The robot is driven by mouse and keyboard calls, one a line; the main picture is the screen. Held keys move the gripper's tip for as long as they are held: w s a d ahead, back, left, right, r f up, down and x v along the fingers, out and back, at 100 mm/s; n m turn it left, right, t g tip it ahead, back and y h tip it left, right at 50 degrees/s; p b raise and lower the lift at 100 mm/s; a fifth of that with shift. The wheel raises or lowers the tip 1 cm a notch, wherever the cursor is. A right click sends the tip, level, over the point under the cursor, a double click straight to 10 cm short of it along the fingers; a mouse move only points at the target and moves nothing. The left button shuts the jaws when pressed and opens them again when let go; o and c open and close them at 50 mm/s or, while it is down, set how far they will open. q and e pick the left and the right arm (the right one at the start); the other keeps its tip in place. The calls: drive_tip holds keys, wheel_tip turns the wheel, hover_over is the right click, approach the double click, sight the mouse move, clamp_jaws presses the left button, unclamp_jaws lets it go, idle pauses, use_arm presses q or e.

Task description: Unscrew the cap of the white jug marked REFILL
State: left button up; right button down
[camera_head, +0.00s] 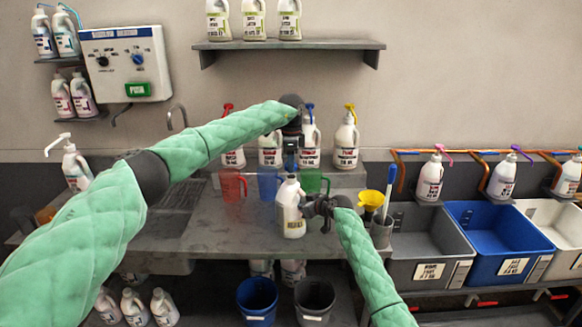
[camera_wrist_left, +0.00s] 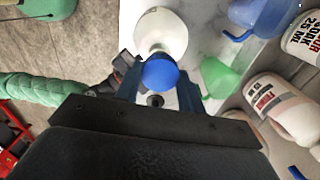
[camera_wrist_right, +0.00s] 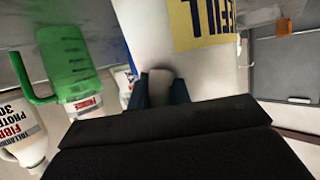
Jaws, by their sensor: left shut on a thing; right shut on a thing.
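The white jug (camera_head: 290,218) stands upright near the front edge of the grey counter. In the right wrist view its white body (camera_wrist_right: 158,35) carries a yellow label ending in "FILL". My left gripper (camera_head: 291,168) points down over the jug's top. In the left wrist view its fingers are shut on the blue cap (camera_wrist_left: 160,73), with the jug (camera_wrist_left: 160,32) below. I cannot tell whether the cap is still threaded. My right gripper (camera_head: 312,208) is at the jug's right side, shut on its handle (camera_wrist_right: 160,86), which the fingers partly hide.
Red (camera_head: 232,185), blue (camera_head: 269,184) and green (camera_head: 314,182) pitchers stand close behind the jug, with several pump bottles behind them. A yellow funnel (camera_head: 371,199) is at the right. Two buckets (camera_head: 258,300) sit below the counter's front. The counter left of the jug is clear.

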use_arm(q)
drive_tip(key=shift+r, duration=1.1)
use_arm(e)
drive_tip(key=c, duration=1.2)
unclamp_jaws()
drive_tip(key=shift+c, duration=0.2)
